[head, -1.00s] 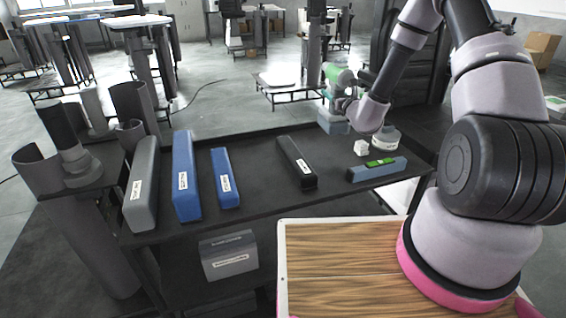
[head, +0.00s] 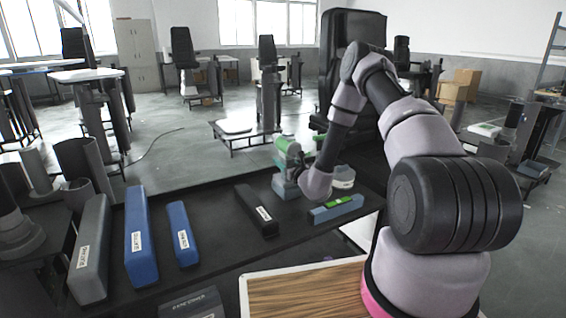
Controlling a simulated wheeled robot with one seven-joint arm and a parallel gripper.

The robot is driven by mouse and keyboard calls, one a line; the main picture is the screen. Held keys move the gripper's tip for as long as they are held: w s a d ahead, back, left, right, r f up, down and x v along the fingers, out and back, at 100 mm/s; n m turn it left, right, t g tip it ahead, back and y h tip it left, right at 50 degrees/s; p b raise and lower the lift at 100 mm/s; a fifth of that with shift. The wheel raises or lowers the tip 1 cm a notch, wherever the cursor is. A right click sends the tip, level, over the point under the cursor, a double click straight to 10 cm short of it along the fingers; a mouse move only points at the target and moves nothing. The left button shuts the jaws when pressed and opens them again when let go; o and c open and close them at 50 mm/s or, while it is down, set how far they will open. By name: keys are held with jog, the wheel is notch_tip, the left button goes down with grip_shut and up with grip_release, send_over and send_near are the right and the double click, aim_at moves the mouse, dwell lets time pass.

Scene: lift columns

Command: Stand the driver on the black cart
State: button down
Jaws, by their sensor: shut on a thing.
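The driver (head: 286,149), green with a blue-grey base (head: 285,186), is upright at the far side of the black cart (head: 222,222), right of a long black box. Its base appears at the cart top, but I cannot tell whether it touches. My gripper (head: 303,166) is at the driver's right side, mostly hidden behind my pale wrist. It is shut on the driver; the fingertips are not clear.
Grey (head: 90,250), blue (head: 140,237), smaller blue (head: 182,235) and black (head: 256,209) long boxes lie on the cart. A level with a green top (head: 336,207) and a white round item (head: 343,178) are at right. A wood-topped surface (head: 305,290) is in front.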

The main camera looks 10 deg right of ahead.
jog(key=shift+c, duration=1.6)
grip_release()
jog(key=v, duration=1.2)
jog(key=shift+r, duration=0.1)
